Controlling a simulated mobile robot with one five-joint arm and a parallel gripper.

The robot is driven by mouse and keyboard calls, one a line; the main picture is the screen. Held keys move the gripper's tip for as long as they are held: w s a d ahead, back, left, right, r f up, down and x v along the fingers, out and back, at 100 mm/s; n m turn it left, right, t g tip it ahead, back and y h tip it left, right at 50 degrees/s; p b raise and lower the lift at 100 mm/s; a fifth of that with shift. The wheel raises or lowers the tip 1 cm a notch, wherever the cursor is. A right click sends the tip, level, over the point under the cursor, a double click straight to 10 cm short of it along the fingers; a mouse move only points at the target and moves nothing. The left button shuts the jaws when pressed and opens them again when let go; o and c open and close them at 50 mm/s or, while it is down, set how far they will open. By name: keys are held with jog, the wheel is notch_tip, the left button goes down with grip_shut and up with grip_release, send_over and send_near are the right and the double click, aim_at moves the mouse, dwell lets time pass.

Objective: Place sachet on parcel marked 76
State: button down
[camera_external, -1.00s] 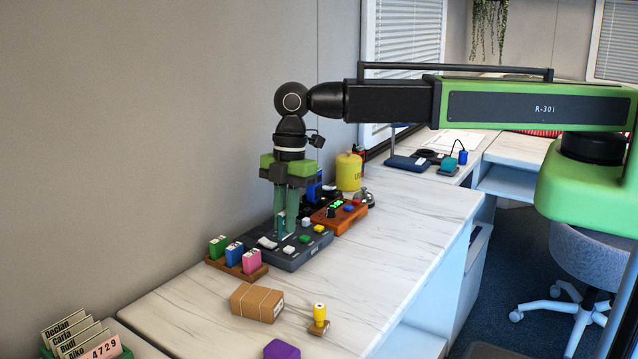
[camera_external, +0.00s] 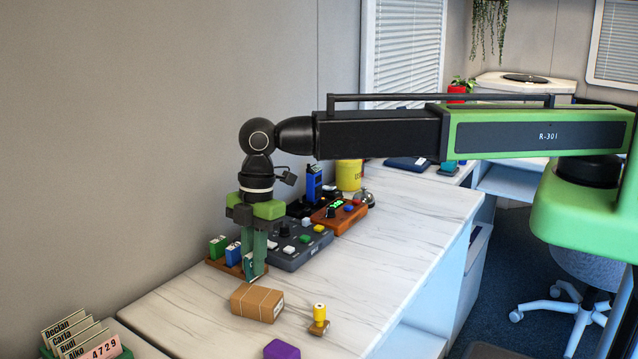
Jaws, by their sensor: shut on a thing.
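My gripper (camera_external: 254,270) points straight down, with its green fingers shut on a small thin thing, which I take to be the sachet (camera_external: 250,266). The fingers hide most of it. It hangs in front of the small wooden rack, just behind and above the brown parcel (camera_external: 252,303). The parcel lies flat on the counter, tied with string. A pale label shows on its right end, but its number is too small to read.
The wooden rack (camera_external: 219,262) holds green and blue packets; the fingers hide its right part. A grey button panel (camera_external: 300,253) and an orange box (camera_external: 346,222) stand behind. A yellow-handled stamp (camera_external: 319,316) and a purple block (camera_external: 281,349) lie in front. The marble counter is clear to the right.

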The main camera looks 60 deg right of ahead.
notch_tip(320, 180, down, 4)
jog(key=b, duration=0.4)
jog(key=shift+f, duration=0.2)
jog(key=shift+d+r, duration=0.1)
jog(key=shift+r, duration=0.15)
jog(key=shift+f, duration=0.15)
jog(key=c, duration=1.4)
grip_release()
jog(key=shift+c, duration=0.2)
jog(key=r+p, duration=0.4)
jog(key=d+r+p, duration=0.1)
jog(key=r+p, duration=0.7)
jog(key=shift+d+r, duration=0.25)
jog(key=shift+d, duration=0.15)
jog(key=shift+f, duration=0.15)
